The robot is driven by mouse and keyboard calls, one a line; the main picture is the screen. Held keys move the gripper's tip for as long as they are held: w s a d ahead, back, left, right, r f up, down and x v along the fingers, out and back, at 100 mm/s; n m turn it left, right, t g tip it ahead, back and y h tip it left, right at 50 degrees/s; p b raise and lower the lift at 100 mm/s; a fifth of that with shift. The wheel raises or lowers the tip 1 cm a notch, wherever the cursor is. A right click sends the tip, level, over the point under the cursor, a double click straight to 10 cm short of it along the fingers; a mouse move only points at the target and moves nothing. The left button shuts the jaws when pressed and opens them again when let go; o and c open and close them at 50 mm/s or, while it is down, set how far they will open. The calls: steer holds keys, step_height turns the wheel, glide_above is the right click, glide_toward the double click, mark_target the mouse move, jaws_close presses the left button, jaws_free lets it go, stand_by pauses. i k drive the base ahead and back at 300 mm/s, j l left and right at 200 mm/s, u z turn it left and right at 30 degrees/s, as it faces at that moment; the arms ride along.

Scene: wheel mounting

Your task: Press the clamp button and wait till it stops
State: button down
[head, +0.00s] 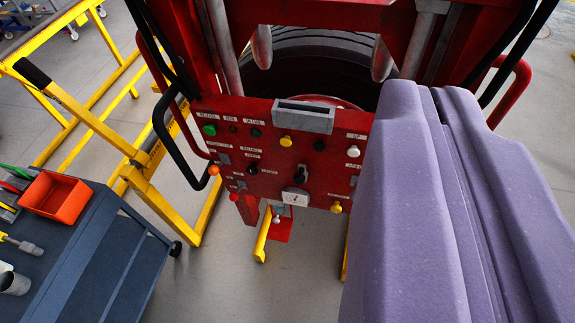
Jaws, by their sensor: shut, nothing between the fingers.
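A red control panel (268,155) on a red machine faces me in the upper middle. It carries a green button (209,130), a yellow button (285,141), a white button (353,151), an orange knob (214,170), a red knob (234,197) and several dark buttons. The small labels are too blurred to tell which one is the clamp button. My gripper (426,92) is the large purple pair of fingers at the right, shut and empty. It covers the area right of the panel. No contact with a button shows.
A dark tire (315,55) is behind the panel, between red uprights. A blue tool cart (115,262) with an orange bin (55,198) stands at the lower left. A yellow frame (120,155) with a black-gripped handle is at the left. Grey floor (240,290) is open below the panel.

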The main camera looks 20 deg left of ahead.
mark_target(286, 141)
steer(key=i+j+z, duration=0.1)
steer(key=j, duration=0.25)
steer(key=i+j+z, duration=0.25)
steer(key=j, duration=0.5)
steer(key=i+j+z, duration=0.25)
steer(key=j, duration=0.5)
steer(key=i, duration=0.1)
